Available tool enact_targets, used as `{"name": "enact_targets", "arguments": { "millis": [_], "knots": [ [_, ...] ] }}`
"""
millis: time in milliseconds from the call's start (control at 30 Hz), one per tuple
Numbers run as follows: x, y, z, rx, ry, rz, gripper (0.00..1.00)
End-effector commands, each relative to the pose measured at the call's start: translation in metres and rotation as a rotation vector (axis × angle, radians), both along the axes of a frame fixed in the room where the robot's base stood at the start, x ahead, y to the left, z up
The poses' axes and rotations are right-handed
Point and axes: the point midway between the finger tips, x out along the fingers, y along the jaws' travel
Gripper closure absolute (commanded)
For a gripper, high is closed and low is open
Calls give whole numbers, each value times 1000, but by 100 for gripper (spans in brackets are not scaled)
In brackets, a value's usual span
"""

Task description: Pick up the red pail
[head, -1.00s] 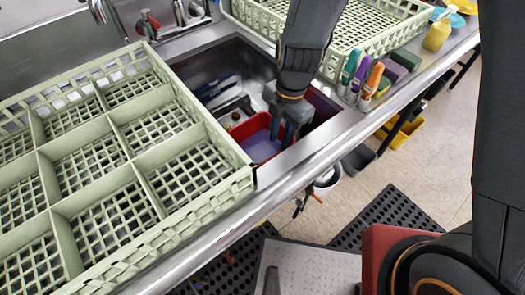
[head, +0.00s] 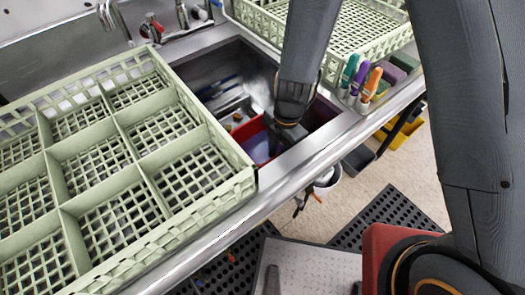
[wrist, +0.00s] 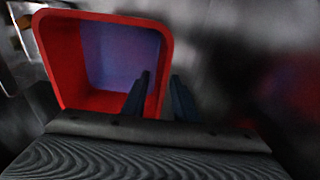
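The red pail (head: 242,133) stands in the sink basin, its purple-blue inside partly visible in the head view. In the wrist view the pail (wrist: 62,62) fills the left and middle, its opening toward the camera. My gripper (wrist: 160,77) is at the pail's right wall. One finger is over the inside and the other is outside the wall, with a gap between them. In the head view my gripper's fingers are dark and hard to make out against the basin; my wrist hides the pail's right side.
A green divided dish rack (head: 150,185) stands left of the sink, and another (head: 345,35) behind it on the right. Upright coloured markers or brushes (head: 371,84) stand on the right counter. The sink's metal front edge (head: 305,150) lies close to my gripper.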

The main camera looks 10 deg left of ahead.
Motion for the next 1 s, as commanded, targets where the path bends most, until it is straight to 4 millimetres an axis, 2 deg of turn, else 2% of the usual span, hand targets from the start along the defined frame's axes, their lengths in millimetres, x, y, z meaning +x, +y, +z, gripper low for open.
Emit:
{"name": "enact_targets", "arguments": {
  "millis": [33, 167, 200, 1000],
  "knots": [
    [0, 0, 0, 0, 0, 0, 75],
    [0, 0, 0, 0, 0, 0, 97],
    [0, 0, 0, 0, 0, 0, 100],
    [-1, -1, 0, -1, 2, -2, 100]
  ]
}}
